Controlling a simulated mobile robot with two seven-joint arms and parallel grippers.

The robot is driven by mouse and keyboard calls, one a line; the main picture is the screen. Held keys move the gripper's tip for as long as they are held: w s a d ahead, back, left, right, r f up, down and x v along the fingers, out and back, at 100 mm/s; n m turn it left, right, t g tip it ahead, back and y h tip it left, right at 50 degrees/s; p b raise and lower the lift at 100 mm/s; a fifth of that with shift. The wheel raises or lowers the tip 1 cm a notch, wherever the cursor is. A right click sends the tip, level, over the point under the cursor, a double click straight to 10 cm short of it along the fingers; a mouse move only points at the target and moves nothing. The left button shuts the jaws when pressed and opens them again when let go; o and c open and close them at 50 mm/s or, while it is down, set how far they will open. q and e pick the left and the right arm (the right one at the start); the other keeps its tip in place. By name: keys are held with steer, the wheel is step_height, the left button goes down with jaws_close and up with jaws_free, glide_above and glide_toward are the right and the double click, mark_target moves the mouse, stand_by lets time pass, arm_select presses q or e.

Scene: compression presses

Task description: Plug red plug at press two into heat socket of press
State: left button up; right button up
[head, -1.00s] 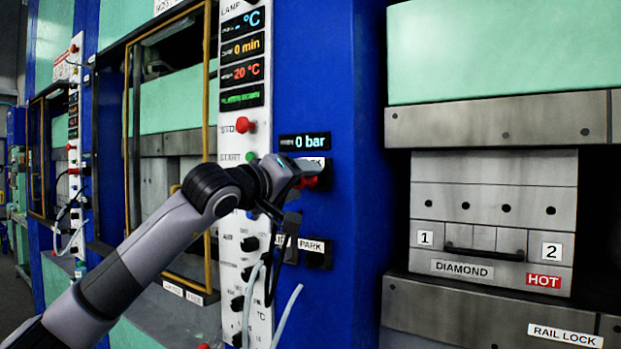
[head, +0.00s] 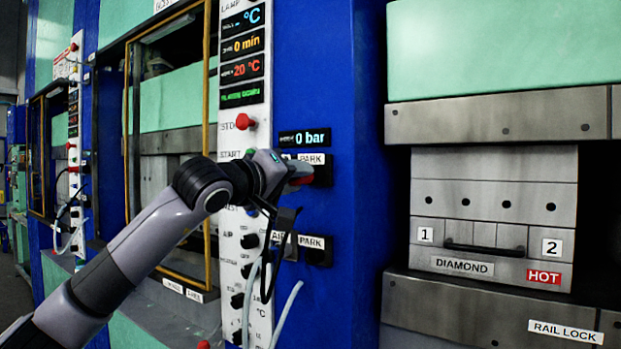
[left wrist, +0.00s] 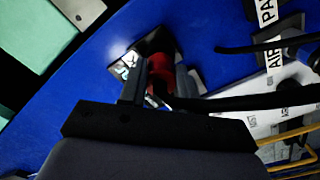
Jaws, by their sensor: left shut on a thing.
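My left gripper (head: 300,176) is shut on the red plug (head: 300,182) in front of the upper socket plate (head: 323,172) on the blue press column. The plug also shows between the fingers in the left wrist view (left wrist: 160,72). The plate's PARK label (head: 312,159) is clear to see; the label beside it on the left is mostly covered by the gripper. The heat socket is hidden behind the gripper. I cannot tell whether the plug's tip touches a socket. My right gripper is not in view.
Below is another socket plate (head: 318,252) labelled AIR and PARK, with dark cables hanging close to my wrist. A white control panel (head: 243,215) with knobs and a red stop button (head: 244,122) stands left. A pressure display (head: 304,138) sits just above.

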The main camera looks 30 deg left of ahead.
arm_select(q)
steer(key=shift+s+a+b, duration=0.1)
steer(key=shift+s+b, duration=0.3)
steer(key=shift+s, duration=0.5)
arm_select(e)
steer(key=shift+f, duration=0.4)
arm_select(q)
steer(key=s+b, duration=0.1)
steer(key=s, duration=0.3)
steer(key=shift+a, duration=0.15)
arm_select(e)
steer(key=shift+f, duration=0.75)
arm_select(q)
steer(key=shift+b, duration=0.3)
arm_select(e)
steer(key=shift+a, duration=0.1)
